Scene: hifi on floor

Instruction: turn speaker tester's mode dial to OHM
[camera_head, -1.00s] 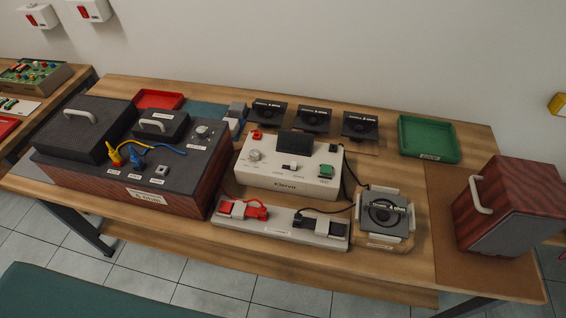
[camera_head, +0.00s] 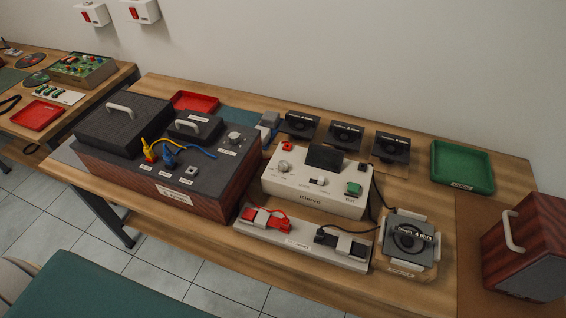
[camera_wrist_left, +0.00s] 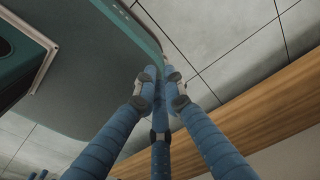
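The speaker tester (camera_head: 313,201) is a white box in the middle of the bench, with a dark screen and a green button. A pale round dial (camera_head: 284,166) sits on its upper left; its markings are too small to read. No gripper is near the tester in the head view. My left gripper (camera_wrist_left: 160,76) shows in the left wrist view as blue fingers with tips close together, over the floor beside a teal surface. Nothing shows between them, and I cannot tell whether they are shut. My right gripper is not in view.
A dark wood-sided box (camera_head: 152,183) with another knob (camera_head: 234,138) stands left of the tester. A grey clip strip (camera_head: 302,246) lies in front, a speaker on a stand (camera_head: 408,240) at right. Behind are several dark speakers and a green tray (camera_head: 462,167).

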